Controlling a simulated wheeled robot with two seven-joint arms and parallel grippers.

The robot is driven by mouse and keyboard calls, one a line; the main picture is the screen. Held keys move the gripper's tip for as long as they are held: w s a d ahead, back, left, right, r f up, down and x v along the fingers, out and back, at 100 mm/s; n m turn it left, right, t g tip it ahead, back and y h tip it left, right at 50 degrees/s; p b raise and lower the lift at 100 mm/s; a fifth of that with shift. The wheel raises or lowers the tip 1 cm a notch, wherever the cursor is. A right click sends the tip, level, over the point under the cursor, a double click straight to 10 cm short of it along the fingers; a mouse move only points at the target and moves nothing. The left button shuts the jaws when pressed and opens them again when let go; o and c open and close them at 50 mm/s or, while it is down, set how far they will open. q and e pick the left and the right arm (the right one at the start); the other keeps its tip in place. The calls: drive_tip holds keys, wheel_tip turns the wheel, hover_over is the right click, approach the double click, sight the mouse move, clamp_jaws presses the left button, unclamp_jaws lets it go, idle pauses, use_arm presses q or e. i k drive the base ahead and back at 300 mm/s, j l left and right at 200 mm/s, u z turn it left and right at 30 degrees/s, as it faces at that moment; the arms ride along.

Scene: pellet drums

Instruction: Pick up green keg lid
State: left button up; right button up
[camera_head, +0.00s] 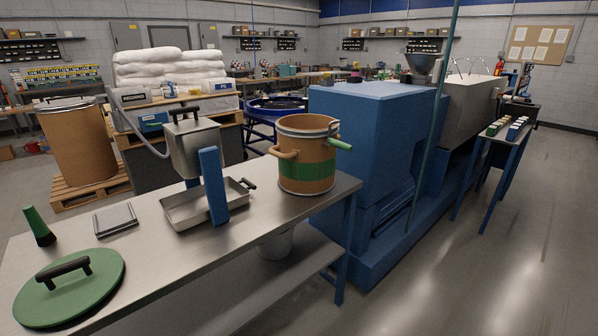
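The green keg lid (92,283) lies flat on the near left end of the metal table. It is a round green disc with a black bar handle (62,271) standing up on its top. A tan keg (306,179) with a green band stands open at the far right end of the table, apart from the lid. It has a tan handle on its left and a green one on its right. Neither of my grippers shows in the head view.
On the metal table (140,250) stand a green-topped scoop or cone (36,222), a small flat scale (115,219), a metal tray (180,212) and a blue upright post (212,185). A large blue machine (365,130) stands behind right. Floor at right is clear.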

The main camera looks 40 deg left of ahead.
sight(73, 285)
drive_tip(key=u, duration=3)
drive_tip(key=j, duration=0.25)
drive_tip(key=i+j, duration=0.15)
drive_tip(key=j, duration=0.15)
drive_tip(key=j+z, duration=0.2)
drive_tip(key=z, duration=0.25)
drive_tip(key=j+z, duration=0.25)
drive_tip(key=z, duration=0.15)
drive_tip(key=j+z, duration=0.25)
drive_tip(key=z, duration=0.2)
drive_tip(key=j+z, duration=0.2)
drive_tip(key=z, duration=0.2)
